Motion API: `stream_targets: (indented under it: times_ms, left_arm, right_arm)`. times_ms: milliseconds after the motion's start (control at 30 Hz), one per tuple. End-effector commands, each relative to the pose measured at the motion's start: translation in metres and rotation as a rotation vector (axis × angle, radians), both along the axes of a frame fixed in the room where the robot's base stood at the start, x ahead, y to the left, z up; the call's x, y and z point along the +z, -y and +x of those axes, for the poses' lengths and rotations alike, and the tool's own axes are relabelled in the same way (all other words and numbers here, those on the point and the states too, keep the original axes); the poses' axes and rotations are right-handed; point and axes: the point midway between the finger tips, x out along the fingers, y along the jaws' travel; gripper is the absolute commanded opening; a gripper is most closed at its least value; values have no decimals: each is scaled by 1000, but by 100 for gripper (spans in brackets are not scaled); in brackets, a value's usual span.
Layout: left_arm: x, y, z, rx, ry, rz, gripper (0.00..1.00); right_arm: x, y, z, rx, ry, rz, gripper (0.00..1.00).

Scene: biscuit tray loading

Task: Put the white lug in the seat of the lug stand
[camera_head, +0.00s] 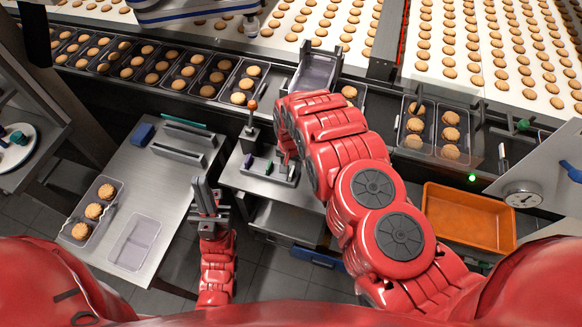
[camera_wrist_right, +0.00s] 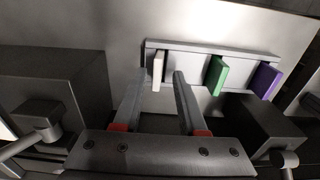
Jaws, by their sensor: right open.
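The grey lug stand (camera_head: 262,174) is a low bar on the small metal table, with a purple lug (camera_head: 249,162) and a green lug (camera_head: 268,167). In the right wrist view, the white lug (camera_wrist_right: 158,70) stands at the left end of the stand (camera_wrist_right: 190,55), with the green lug (camera_wrist_right: 217,75) and purple lug (camera_wrist_right: 266,78) to its right. I cannot tell how deep it sits. My right gripper (camera_wrist_right: 161,80) is open, its fingertips close to the white lug, one on each side in the picture. My left gripper (camera_head: 207,185) is over the left table's edge, apart from the stand.
A post with an orange knob (camera_head: 252,104) stands behind the stand. The left table (camera_head: 165,185) holds a filled biscuit tray (camera_head: 75,231), an empty tray (camera_head: 133,242) and a grey rack (camera_head: 180,155). A conveyor with trays runs behind. An orange bin (camera_head: 470,245) is at right.

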Motion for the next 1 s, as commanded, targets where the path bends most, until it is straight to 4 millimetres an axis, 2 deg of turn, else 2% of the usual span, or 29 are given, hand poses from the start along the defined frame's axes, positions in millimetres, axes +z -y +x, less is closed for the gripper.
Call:
stream_targets:
  times_ms: [167, 500, 600, 733, 1000]
  left_arm:
    - [15, 0, 0, 0, 0, 0, 0]
    - [53, 0, 0, 0, 0, 0, 0]
    - [58, 0, 0, 0, 0, 0, 0]
    - [59, 0, 0, 0, 0, 0, 0]
    - [58, 0, 0, 0, 0, 0, 0]
  right_arm:
    - [23, 0, 0, 0, 1, 1, 41]
    - [98, -1, 0, -1, 2, 2, 41]
    - [112, -1, -2, -1, -1, 1, 41]
    - [118, -1, -2, 0, -2, 0, 41]
    - [118, -1, -2, 0, -1, 0, 41]
